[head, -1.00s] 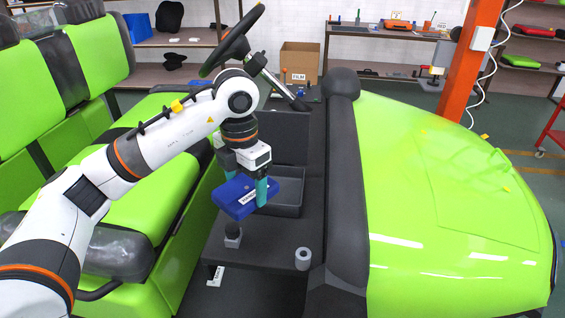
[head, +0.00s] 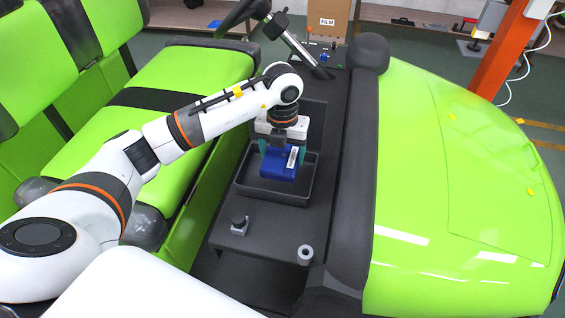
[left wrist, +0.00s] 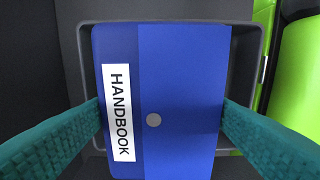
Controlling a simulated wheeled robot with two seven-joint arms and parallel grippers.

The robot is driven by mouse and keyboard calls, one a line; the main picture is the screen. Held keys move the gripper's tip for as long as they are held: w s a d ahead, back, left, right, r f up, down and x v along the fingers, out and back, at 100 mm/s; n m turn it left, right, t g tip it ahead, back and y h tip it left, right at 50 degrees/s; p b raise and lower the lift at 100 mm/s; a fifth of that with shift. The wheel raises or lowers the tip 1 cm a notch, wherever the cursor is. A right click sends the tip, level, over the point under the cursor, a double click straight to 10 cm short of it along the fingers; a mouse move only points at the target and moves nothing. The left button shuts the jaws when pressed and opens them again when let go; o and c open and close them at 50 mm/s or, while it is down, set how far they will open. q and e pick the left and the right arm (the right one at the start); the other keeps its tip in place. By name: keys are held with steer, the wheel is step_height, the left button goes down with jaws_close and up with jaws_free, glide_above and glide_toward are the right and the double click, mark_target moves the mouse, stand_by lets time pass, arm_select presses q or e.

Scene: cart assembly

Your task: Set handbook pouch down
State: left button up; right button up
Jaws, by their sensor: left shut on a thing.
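The blue handbook pouch (head: 279,164) with a white label is held in my left gripper (head: 283,150), over the dark open tray (head: 262,195) in the cart's console. In the left wrist view the pouch (left wrist: 185,100) lies flat across the picture, its HANDBOOK label at the left, with a teal finger (left wrist: 50,140) pressed on one side and another on the opposite side. The tray rim (left wrist: 240,32) shows around the pouch. I cannot tell whether the pouch touches the tray floor. My right gripper is not in view.
The green seat (head: 205,80) is left, the green hood (head: 460,170) right.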

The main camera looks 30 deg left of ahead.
mark_target(282, 167)
arm_select(q)
step_height(282, 167, down, 2)
steer(key=shift+f, duration=0.2)
step_height(282, 167, down, 3)
steer(key=shift+f+p, duration=0.1)
steer(key=shift+p, duration=0.6)
steer(key=shift+f, duration=0.2)
steer(key=shift+f, duration=0.1)
steer(key=o, duration=0.6)
steer(key=shift+f, duration=0.1)
steer(key=o, duration=0.4)
